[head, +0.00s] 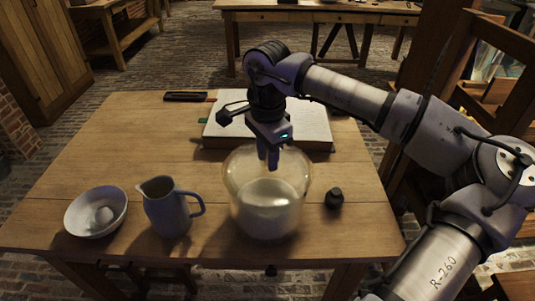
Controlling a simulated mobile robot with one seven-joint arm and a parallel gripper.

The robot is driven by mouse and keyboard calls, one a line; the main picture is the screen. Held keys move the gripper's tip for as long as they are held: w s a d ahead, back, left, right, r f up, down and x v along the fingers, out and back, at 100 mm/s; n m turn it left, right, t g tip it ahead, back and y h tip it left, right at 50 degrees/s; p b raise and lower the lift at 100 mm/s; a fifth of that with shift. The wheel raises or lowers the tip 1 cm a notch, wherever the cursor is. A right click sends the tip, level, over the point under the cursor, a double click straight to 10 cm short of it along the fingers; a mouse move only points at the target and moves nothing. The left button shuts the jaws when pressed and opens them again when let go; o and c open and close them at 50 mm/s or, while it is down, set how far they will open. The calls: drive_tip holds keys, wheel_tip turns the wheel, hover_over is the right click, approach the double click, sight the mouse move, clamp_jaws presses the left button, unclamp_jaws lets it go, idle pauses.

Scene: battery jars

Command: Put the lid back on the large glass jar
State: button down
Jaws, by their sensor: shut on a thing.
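The large glass jar (267,203) stands upright near the front middle of the table, with pale contents in its lower part. My gripper (268,160) points down at the jar's top, and its fingertips overlap the upper part of the glass in this view. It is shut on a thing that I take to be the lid. The lid's outline cannot be made out against the clear glass and the fingers. I cannot tell whether the lid touches the jar's rim.
A blue-grey pitcher (169,207) and a white bowl (97,213) stand left of the jar. A small dark object (333,197) sits to its right. A large open book (306,123) lies behind.

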idle(0.3)
drive_tip(key=c, duration=0.6)
unclamp_jaws()
drive_tip(key=shift+o, duration=0.2)
drive_tip(key=shift+r+p, duration=2.1)
drive_tip(key=shift+r, duration=1.4)
drive_tip(key=shift+c, duration=0.2)
clamp_jaws()
